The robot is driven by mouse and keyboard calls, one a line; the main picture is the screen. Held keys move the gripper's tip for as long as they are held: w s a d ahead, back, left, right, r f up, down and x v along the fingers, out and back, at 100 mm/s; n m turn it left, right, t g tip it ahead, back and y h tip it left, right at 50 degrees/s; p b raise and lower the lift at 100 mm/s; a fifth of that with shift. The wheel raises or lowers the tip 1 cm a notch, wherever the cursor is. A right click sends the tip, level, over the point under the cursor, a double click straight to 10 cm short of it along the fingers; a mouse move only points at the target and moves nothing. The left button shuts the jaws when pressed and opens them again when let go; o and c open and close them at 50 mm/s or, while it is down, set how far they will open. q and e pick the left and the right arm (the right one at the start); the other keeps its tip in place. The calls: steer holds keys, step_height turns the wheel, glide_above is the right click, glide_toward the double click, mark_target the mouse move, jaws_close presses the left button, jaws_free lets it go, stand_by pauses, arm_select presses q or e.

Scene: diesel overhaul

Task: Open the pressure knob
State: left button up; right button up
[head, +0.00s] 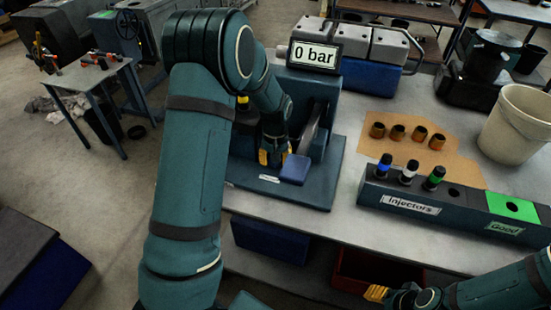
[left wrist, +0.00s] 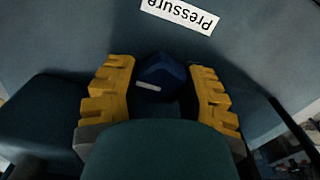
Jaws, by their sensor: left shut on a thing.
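The pressure knob (left wrist: 163,72) is a dark blue, angular knob with a pale mark, in the middle of the left wrist view. A white "Pressure" label (left wrist: 180,14) is upside down above it there. My left gripper (left wrist: 162,92) has one yellow finger on each side of the knob and is shut on it. In the head view my left gripper (head: 272,157) is low at the teal test stand (head: 322,172), and the knob cannot be made out there. The display (head: 314,54) reads "0 bar". My right gripper (head: 376,293) is at the lower right, its jaw state unclear.
A blue block (head: 295,169) is beside my left gripper on the stand. To the right is the injector rack (head: 405,205) with several injectors and a green "Good" section (head: 512,207). Several brass caps lie on brown paper (head: 455,162). A beige bin (head: 517,125) stands far right.

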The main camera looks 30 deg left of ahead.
stand_by(0.5)
arm_select(q)
steer(key=o, duration=1.2)
steer(key=shift+w+r, duration=0.1)
steer(key=shift+r, duration=3.9)
steer(key=shift+d, duration=0.1)
